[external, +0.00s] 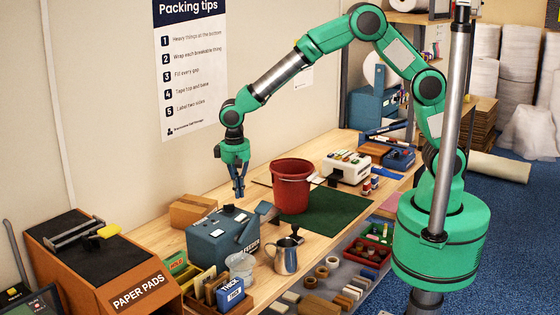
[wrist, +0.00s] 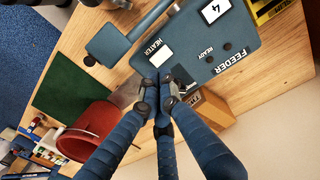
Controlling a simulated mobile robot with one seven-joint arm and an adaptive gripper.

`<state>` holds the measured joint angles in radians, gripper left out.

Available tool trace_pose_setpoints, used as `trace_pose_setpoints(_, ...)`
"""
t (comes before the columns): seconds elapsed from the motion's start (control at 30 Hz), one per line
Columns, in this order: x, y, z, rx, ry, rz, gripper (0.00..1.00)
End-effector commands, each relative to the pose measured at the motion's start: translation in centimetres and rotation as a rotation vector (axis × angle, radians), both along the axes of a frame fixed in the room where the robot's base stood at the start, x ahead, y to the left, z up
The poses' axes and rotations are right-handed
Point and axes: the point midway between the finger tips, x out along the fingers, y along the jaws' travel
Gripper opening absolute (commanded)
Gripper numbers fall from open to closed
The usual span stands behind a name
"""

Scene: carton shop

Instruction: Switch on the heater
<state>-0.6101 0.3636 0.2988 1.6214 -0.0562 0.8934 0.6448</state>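The feeder (external: 222,238) is a blue-grey box on the bench, also in the wrist view (wrist: 195,30). Its top carries a HEATER label (wrist: 153,48) beside a pale rectangular switch (wrist: 161,58). I cannot tell the switch's position. A dark round lamp (wrist: 209,59) sits by the READY label. My gripper (external: 239,191) points down above the feeder, apart from it. In the wrist view my gripper's fingertips (wrist: 164,84) are together, empty, and appear just beside the switch, covering part of the box's edge.
A lever with a flat paddle (wrist: 108,45) sticks out at the feeder's side. A red bucket (external: 292,187) stands on a green mat (external: 338,212). A small cardboard box (external: 193,210) is behind the feeder. A metal jug (external: 286,256) and clear tub (external: 240,265) stand in front.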

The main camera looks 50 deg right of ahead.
Motion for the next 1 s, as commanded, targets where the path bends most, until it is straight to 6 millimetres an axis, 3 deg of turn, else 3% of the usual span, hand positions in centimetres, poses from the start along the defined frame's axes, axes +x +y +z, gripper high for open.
trace_pose_setpoints(0.2,0.1,0.6,3.7,0.002,-0.002,0.0,0.0)
trace_pose_setpoints(0.4,0.0,0.8,5.6,0.001,-0.001,0.0,0.0)
trace_pose_setpoints(1.0,0.0,0.8,6.4,-0.009,-0.001,0.0,0.0)
